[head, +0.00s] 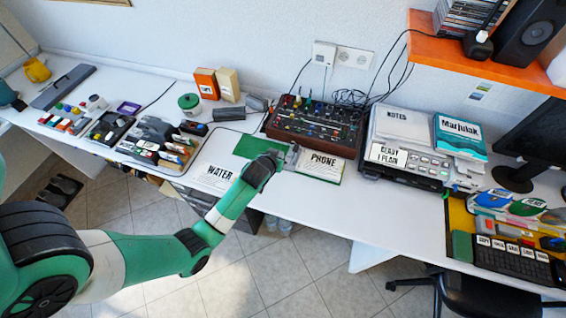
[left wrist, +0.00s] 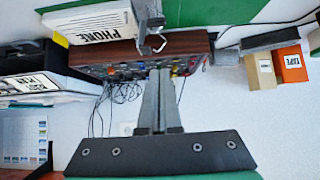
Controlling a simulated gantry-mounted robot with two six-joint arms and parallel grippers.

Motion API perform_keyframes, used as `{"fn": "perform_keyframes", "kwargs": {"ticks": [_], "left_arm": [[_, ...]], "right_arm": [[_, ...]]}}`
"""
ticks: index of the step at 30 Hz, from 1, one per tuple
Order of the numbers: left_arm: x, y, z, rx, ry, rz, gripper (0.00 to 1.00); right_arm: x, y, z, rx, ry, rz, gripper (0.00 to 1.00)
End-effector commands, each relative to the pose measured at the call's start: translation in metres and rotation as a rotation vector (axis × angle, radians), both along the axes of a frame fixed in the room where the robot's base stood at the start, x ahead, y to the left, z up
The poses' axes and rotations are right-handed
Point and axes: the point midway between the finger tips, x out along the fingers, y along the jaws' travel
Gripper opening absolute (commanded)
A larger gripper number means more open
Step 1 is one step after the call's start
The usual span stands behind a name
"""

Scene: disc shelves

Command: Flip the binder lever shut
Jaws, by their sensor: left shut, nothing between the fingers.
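An open green binder (head: 258,147) lies on the white desk, with a paper block marked PHONE (head: 320,164) on its right side. In the left wrist view the green binder cover (left wrist: 215,12) and the PHONE block (left wrist: 92,22) are at the top. Between them are a grey metal strip and a bent metal lever (left wrist: 153,43). My left gripper (head: 290,152) is over the middle of the binder and hides part of it. In the left wrist view its fingers (left wrist: 159,72) are shut and empty, with the lever just beyond the tips. Contact cannot be told. My right gripper is not in view.
A brown mixer (head: 314,125) with knobs and cables stands behind the binder. A paper marked WATER (head: 214,177) lies to its left. A device with books (head: 405,160) stands to the right. Orange and beige boxes (head: 207,83) are at the back.

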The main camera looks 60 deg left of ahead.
Motion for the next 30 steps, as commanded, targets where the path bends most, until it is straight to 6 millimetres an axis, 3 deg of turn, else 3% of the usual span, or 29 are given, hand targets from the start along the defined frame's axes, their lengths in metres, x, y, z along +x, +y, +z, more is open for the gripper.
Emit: {"fn": "perform_keyframes", "kwargs": {"ticks": [6, 10, 21, 25, 30], "left_arm": [[0.001, 0.0, 0.001, 0.0, -0.001, -0.001, 0.0], [0.005, 0.004, -0.007, 0.0, -0.001, -0.001, 0.0], [0.041, 0.041, -0.057, 0.001, -0.003, 0.0, 0.0], [0.056, 0.055, -0.071, 0.001, -0.002, -0.001, 0.0], [0.038, 0.036, -0.078, 0.0, 0.0, -0.003, 0.0]], "right_arm": [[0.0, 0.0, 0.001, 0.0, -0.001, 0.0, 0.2], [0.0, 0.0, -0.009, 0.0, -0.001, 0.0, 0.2], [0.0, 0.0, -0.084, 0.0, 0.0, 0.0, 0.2], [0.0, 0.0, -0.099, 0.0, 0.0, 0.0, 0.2], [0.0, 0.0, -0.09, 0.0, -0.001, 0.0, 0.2]]}}
